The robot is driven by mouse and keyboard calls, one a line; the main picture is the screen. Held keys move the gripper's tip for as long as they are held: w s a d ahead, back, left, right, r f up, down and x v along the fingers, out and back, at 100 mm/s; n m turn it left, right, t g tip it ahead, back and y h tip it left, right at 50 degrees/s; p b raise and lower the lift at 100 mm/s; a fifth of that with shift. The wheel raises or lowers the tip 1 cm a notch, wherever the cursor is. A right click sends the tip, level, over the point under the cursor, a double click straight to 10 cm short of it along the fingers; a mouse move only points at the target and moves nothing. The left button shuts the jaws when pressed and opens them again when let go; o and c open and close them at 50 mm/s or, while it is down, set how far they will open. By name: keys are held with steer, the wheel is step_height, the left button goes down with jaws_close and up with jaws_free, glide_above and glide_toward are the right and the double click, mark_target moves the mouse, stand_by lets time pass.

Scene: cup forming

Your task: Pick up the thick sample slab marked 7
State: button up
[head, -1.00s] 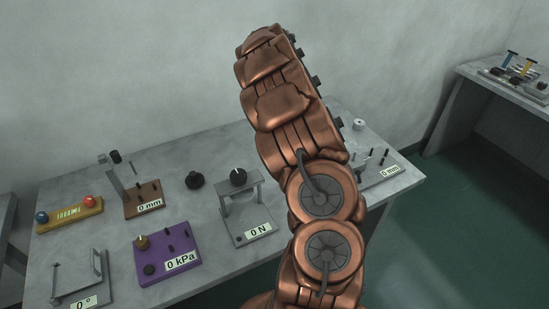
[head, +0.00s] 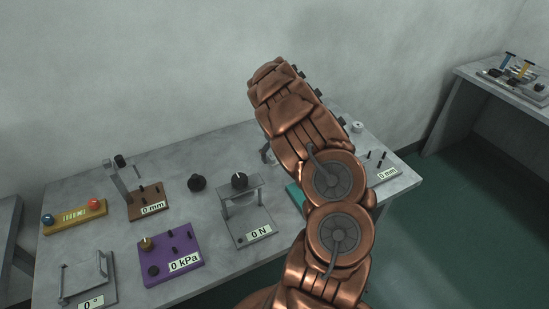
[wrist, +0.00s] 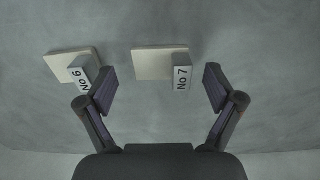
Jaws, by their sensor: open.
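The slab marked 7 (wrist: 155,63) is a flat cream piece in the wrist view. A grey block (wrist: 182,78) reading "No 7" stands at its right end, overlapping it in the picture. My gripper (wrist: 160,86) is open and empty, its two fingers spread wide. The slab and its block lie between the finger lines, a little beyond the tips in the picture. The gap in height cannot be told. In the head view my arm hides both slabs and most of the gripper.
Another cream slab (wrist: 68,60) with a "No 6" block (wrist: 84,76) lies close to the left finger. On the bench (head: 85,195) stand a "0 N" stand (head: 246,225), a purple "0 kPa" unit (head: 170,254) and a brown "0 mm" stand (head: 148,205). A teal thing (head: 296,197) shows beside my arm.

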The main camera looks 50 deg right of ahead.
steer(key=shift+f, duration=0.45)
steer(key=shift+c, duration=0.4)
steer(key=c, duration=1)
steer(key=shift+o, duration=0.2)
steer(key=shift+r, duration=0.1)
